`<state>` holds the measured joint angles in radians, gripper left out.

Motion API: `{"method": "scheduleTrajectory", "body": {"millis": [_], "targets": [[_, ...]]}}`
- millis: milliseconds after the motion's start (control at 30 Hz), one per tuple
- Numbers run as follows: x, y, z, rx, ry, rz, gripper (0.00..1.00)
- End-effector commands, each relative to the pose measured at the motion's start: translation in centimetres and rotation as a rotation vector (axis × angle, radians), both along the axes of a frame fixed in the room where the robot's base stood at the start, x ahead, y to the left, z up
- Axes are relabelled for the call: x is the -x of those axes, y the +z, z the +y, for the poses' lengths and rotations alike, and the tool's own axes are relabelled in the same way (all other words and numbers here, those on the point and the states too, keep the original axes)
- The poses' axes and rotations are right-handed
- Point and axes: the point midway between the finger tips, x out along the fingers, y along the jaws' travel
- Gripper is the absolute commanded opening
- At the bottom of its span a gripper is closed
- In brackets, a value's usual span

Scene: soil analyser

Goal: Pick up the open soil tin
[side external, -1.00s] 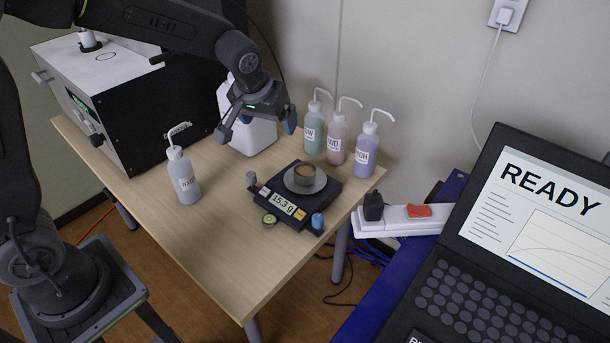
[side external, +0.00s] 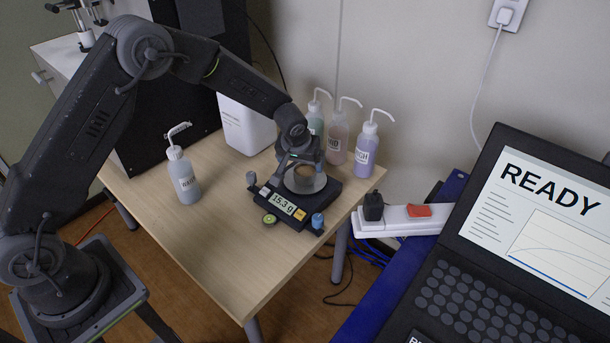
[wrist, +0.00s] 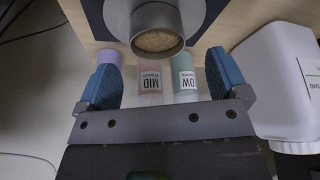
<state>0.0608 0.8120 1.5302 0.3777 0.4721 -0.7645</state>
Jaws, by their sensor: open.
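The open soil tin (side external: 303,179) sits on the round pan of the balance (side external: 331,190), which reads 15.3 g. In the wrist view the tin (wrist: 157,30) is a grey metal cup with tan soil inside, at the top of the picture. My gripper (wrist: 166,75) is open, its two blue fingers apart and empty. The tin lies beyond the fingertips, roughly centred between them. In the side view my gripper (side external: 298,172) is right at the tin and partly hides it; I cannot tell there whether it touches.
Several wash bottles, including a lilac one (side external: 366,150) and a pink one (side external: 337,142), stand close behind the balance. A white container (side external: 246,125) is behind left. Another wash bottle (side external: 184,176) stands left. The table's front (side external: 235,265) is clear.

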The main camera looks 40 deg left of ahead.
Motion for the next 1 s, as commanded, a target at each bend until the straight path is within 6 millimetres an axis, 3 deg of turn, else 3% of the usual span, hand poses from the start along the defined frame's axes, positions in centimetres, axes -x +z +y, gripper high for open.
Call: {"method": "scheduleTrajectory", "body": {"millis": [167,400,733,1000], "targets": [[-0.4,-1.3,0.1,-0.001,-0.001,0.001,0.93],[-1.7,-4.5,0.4,0.000,-0.001,0.001,0.93],[-2.0,-5.1,0.5,0.001,-0.002,-0.001,0.93],[-2.0,-5.1,0.5,0.001,-0.002,-0.001,0.68]]}}
